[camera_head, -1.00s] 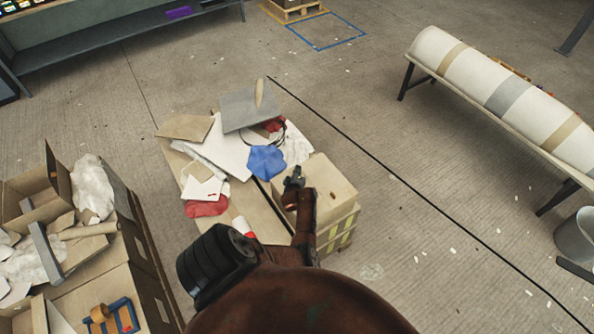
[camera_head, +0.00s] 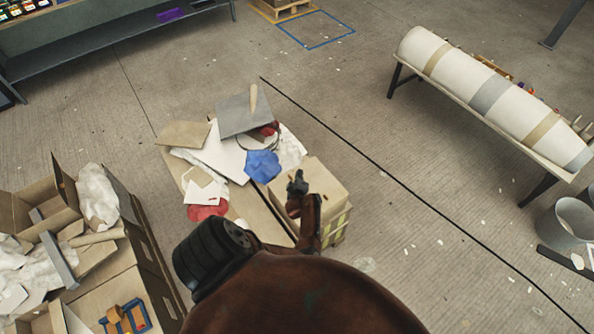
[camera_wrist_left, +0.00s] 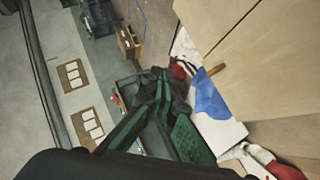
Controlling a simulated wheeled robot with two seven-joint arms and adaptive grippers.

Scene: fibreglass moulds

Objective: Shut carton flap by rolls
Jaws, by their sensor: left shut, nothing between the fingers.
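A tan carton (camera_head: 328,180) stands at the right end of the cluttered heap in the head view, its top showing as tan panels. Tan cardboard panels with a seam (camera_wrist_left: 255,60) fill the right of the left wrist view; I cannot tell which of them is the flap. My left gripper (camera_head: 297,181) is shut and empty, over the carton's left part in the head view; contact cannot be told. It also shows in the left wrist view (camera_wrist_left: 166,78), pointing away from me. My arm hides the carton's near side. My right gripper is not in view.
A blue cloth (camera_head: 262,165), a grey board (camera_head: 240,118) and a red item (camera_head: 206,212) lie on the heap. Open cartons (camera_head: 105,280) stand at left. A white banded roll (camera_head: 480,88) lies on a bench at right.

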